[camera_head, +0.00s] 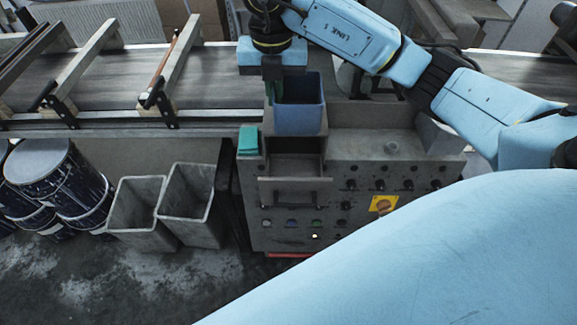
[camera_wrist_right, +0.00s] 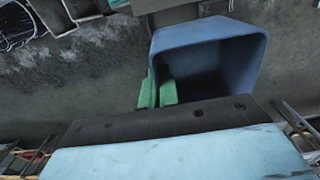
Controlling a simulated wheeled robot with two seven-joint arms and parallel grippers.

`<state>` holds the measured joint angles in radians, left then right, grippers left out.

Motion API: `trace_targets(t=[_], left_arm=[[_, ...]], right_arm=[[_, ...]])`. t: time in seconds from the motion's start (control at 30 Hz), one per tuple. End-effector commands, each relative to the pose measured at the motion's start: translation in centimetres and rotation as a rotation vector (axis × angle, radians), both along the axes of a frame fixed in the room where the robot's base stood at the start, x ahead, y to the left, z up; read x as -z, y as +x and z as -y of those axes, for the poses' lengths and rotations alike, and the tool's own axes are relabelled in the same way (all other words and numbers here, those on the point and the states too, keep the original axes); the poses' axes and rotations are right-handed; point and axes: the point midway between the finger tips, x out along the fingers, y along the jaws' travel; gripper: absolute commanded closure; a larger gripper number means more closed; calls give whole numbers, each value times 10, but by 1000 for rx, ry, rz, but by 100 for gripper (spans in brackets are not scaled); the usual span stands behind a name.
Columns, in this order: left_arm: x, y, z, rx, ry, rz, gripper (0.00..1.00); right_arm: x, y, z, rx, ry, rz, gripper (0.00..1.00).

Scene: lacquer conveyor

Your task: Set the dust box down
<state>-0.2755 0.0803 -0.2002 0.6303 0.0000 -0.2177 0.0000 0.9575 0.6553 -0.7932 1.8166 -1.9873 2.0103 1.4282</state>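The dust box (camera_head: 300,112) is a blue open-topped bin, upright at the front edge of the conveyor, above the grey control cabinet. In the right wrist view the dust box (camera_wrist_right: 210,45) shows its open mouth and dark inside. My right gripper (camera_head: 274,92) is at its left wall. In the wrist view the green fingertips of my right gripper (camera_wrist_right: 157,92) lie on either side of that wall and look closed on it. Whether the bottom of the box touches the surface below cannot be told. My left gripper is not in view.
The grey control cabinet (camera_head: 360,165) has knobs, buttons and a yellow switch plate (camera_head: 383,204). A teal block (camera_head: 248,140) sits at its left top corner. Two empty grey bins (camera_head: 190,205) and dark drums (camera_head: 60,185) stand at left. The conveyor (camera_head: 215,85) runs behind.

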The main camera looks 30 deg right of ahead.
Motion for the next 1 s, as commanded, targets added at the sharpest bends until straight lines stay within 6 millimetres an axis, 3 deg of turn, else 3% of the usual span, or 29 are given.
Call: trace_targets(t=[0.03, 0.1, 0.23, 0.47, 0.67, 0.9, 1.0], left_arm=[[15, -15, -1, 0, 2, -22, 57], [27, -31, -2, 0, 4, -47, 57], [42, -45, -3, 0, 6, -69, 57], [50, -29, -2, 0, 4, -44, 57], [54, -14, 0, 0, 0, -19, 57], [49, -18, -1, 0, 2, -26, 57], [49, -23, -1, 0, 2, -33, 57]], right_arm=[[14, 0, 0, 0, 0, 0, 100], [25, 0, 0, 0, 0, 0, 100], [40, 0, 0, 0, 0, 0, 100], [60, -1, -1, -2, 1, -4, 100], [109, -2, 0, 1, 1, -9, 100], [166, -1, 0, 0, 0, -5, 100], [179, 0, 0, 0, -1, -2, 100]])
